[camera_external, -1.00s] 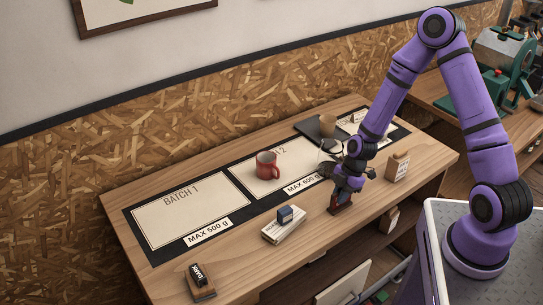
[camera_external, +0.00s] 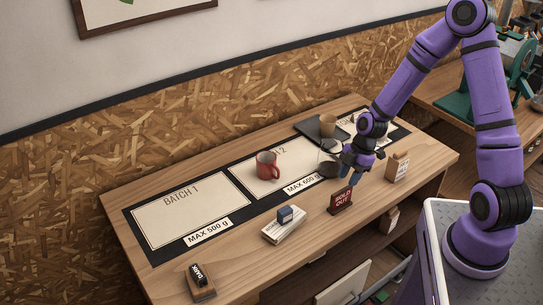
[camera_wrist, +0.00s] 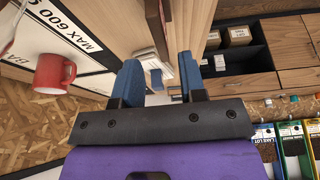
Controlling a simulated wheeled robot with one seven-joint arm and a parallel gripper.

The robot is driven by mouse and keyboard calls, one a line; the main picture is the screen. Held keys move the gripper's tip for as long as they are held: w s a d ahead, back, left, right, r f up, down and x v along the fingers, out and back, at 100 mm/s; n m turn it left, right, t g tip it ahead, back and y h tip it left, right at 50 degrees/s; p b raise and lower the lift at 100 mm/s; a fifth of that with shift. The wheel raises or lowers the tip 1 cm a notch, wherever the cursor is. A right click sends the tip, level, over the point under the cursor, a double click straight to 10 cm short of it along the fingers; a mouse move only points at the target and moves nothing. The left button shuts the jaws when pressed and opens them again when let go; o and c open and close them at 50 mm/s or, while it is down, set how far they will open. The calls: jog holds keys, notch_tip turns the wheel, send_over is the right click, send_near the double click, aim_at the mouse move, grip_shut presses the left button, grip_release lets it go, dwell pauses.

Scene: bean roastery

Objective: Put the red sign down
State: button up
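The red sign (camera_external: 341,201), lettered SOLD OUT, stands upright on the wooden table near its front edge. My gripper (camera_external: 352,174) is just above the sign and apart from it. In the wrist view the two blue fingers of my gripper (camera_wrist: 160,68) are spread with nothing held between them. A dark reddish-brown upright edge (camera_wrist: 157,25) beyond the fingertips in that view looks like the sign seen edge-on.
A red mug (camera_external: 267,165) sits on the batch mat (camera_external: 240,222). A white block with a blue cube (camera_external: 285,215), a DARK stamp (camera_external: 199,281) and a tan bag (camera_external: 397,166) stand along the front. Bare tabletop lies around the sign.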

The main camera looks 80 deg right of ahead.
jog(key=v, duration=0.4)
jog(key=shift+s+r, duration=0.1)
jog(key=shift+r, duration=0.2)
jog(key=s+a+r+m+g+h, duration=0.15)
jog(key=a+r+m+h, duration=0.25)
jog(key=a+r, duration=1.15)
jog(key=s+a+r+m+t, duration=0.3)
jog(key=s+a+r+m, duration=0.2)
jog(key=s+a+r, duration=0.4)
jog(key=s+r, duration=0.3)
jog(key=s, duration=0.2)
jog(key=shift+r+y, duration=0.35)
jog(key=shift+y, duration=0.05)
jog(key=shift+t, duration=0.25)
